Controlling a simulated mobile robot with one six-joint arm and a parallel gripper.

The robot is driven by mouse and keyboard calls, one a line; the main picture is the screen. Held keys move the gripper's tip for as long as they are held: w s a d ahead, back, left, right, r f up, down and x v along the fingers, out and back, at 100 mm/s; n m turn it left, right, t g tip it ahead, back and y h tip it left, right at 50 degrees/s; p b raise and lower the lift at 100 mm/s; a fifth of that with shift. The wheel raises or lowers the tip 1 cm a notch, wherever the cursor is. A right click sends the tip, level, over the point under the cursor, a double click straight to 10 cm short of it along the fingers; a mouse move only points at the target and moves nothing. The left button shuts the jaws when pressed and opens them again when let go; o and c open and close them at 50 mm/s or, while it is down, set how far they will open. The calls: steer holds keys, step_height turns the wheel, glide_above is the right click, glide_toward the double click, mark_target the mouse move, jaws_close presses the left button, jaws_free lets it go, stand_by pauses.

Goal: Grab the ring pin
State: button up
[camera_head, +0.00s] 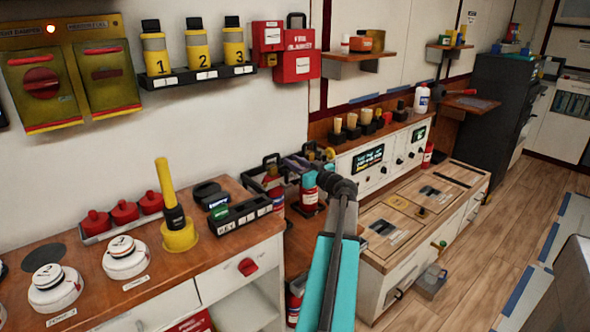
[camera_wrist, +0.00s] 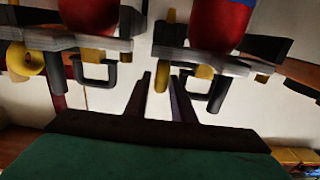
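In the wrist view, a yellow piece (camera_wrist: 162,74), perhaps a ring pin seen edge-on, lies between the fingers of my gripper (camera_wrist: 161,80). The fingers stand apart, and I see no clear contact with it. A yellow ring (camera_wrist: 25,59) shows at the far left, below a grey valve plate. Two red extinguisher bodies (camera_wrist: 218,22) show at the top, with grey plates and dark handles below. In the head view, my gripper (camera_head: 319,167) is over the fire extinguishers (camera_head: 309,190) beside the counter. The pins are too small to tell there.
A wooden-topped counter (camera_head: 70,285) with white dials, a yellow post (camera_head: 165,195) and a black tray (camera_head: 240,212) is at left. A console (camera_head: 375,160) stands behind the extinguishers. The wooden floor (camera_head: 490,230) at right is largely clear.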

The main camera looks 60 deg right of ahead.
steer(key=shift+x, duration=1.65)
steer(key=shift+f, duration=0.1)
jaws_close()
